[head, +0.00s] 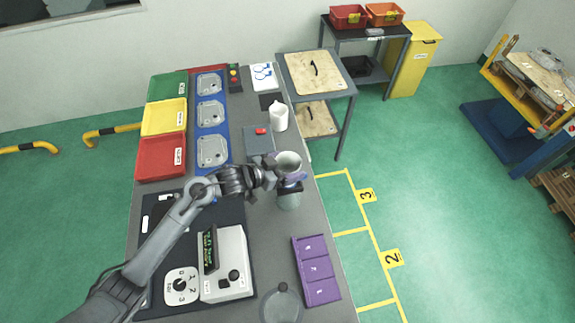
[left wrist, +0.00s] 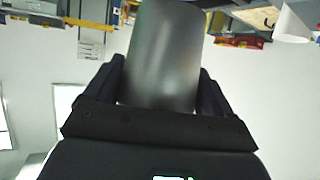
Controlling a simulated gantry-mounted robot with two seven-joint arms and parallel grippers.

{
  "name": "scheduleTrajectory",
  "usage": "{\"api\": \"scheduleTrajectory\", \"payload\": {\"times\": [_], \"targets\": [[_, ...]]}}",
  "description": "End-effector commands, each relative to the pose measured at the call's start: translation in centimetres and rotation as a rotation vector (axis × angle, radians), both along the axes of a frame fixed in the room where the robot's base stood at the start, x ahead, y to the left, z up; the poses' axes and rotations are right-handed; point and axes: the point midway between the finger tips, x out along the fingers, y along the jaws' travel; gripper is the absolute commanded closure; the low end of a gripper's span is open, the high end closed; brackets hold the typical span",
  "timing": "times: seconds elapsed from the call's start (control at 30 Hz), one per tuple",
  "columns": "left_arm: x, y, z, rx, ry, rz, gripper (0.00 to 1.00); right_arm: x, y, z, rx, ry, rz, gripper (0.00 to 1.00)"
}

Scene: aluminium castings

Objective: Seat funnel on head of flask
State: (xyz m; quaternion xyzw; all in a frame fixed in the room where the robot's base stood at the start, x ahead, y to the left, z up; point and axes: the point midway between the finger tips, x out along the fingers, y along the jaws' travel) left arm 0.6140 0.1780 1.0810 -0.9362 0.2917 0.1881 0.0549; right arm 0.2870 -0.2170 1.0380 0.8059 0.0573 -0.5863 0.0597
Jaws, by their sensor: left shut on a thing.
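My left gripper (head: 281,181) is shut on a grey, cup-like thing that I take to be the funnel (head: 288,161). Its round open mouth faces up in the head view. In the left wrist view, the held grey body (left wrist: 163,55) stands between the two dark fingers. A grey, translucent body, seemingly the flask (head: 289,200), shows just below the gripper. The fingers hide the place between the two, so I cannot tell whether they touch. My right gripper is not in view.
A white jug (head: 278,117) stands farther back on the bench. A purple tray (head: 316,271) and a round glass vessel (head: 282,304) are nearer. A white scale-like device (head: 229,267) is left of the tray. Red, yellow and green bins (head: 161,157) line the left edge.

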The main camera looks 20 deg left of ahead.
Motion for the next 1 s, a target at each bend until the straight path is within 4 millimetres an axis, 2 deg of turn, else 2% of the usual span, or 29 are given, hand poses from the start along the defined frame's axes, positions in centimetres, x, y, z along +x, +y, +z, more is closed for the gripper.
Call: {"api": "scheduleTrajectory", "payload": {"times": [0.87, 0.9, 1.0], "targets": [[0.0, 0.0, -2.0, -0.001, -0.001, 0.0, 0.5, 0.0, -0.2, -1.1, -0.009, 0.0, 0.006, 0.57], [0.0, 0.0, -1.9, -0.001, -0.001, 0.0, 0.12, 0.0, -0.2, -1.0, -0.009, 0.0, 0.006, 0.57], [0.0, 0.0, -1.9, -0.001, -0.001, 0.0, 0.0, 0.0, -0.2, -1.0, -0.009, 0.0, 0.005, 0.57]]}}
